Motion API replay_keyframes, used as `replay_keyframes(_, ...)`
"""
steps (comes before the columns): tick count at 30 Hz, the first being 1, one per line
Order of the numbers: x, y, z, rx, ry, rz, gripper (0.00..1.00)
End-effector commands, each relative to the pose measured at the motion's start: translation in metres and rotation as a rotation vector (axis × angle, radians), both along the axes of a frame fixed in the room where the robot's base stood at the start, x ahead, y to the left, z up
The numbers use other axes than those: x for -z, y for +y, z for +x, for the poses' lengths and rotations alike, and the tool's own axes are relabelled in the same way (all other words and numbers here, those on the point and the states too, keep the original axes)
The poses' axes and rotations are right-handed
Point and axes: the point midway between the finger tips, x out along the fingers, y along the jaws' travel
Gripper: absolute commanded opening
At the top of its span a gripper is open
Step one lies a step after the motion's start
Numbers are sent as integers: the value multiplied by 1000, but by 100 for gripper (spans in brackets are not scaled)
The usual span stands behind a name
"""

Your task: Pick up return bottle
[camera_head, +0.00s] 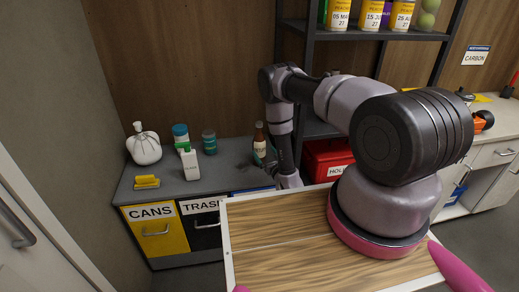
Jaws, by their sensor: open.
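A brown bottle (260,133) with a pale label stands upright on the grey counter (225,176), toward its right end; I take it to be the return bottle. My gripper (266,166) is low over the counter, just in front and to the right of the bottle's lower part. It is small and dark in this view. My forearm and wrist rise beside the bottle on its right. The gripper is open; I cannot tell whether its fingers touch the bottle or stand around it.
Left on the counter are a tied white bag (144,146), a white bottle (190,163), a blue-capped jar (181,135), a teal jar (209,142) and a yellow sponge or brush (147,182). Below are CANS (155,232) and TRASH (203,226) fronts. A red box (325,159) stands right.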

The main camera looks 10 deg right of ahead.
Motion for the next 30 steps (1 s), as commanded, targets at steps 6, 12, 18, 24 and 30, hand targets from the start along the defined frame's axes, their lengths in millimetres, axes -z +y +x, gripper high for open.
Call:
replay_keyframes(6, 1, 6, 18, -2, -1, 1, 100)
replay_keyframes(12, 3, 14, 47, -1, -2, 2, 100)
replay_keyframes(18, 3, 16, 56, -1, 0, 1, 100)
replay_keyframes(24, 3, 16, 56, -1, 1, 1, 81)
replay_keyframes(30, 3, 16, 56, 0, 1, 2, 4)
